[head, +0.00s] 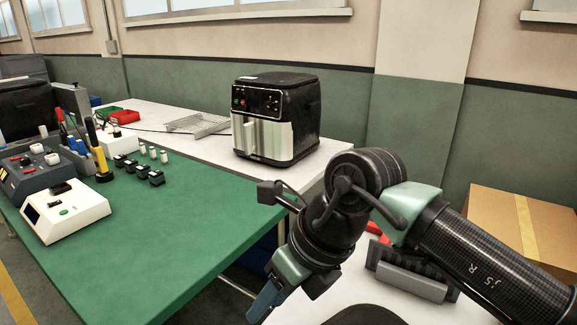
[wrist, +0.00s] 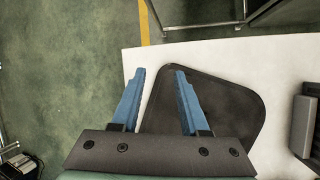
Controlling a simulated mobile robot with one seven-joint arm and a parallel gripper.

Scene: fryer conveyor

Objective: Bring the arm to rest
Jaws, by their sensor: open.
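My gripper (wrist: 158,92) shows in the wrist view with its two blue fingers spread apart and nothing between them. It points down over a white surface (wrist: 225,52) with a dark rounded panel (wrist: 222,100) on it. In the head view my arm is bent at the right, and a blue finger of my gripper (head: 265,300) shows at the bottom centre. The finger is apart from the green table and to the right of its front edge.
A black and silver fryer (head: 275,118) stands on the white table. A green mat (head: 165,225) holds switch boxes, tools and several small black blocks. A wire rack (head: 198,124) lies behind. A cardboard box (head: 520,225) stands at the right. A grey ridged part (head: 412,280) lies under my arm.

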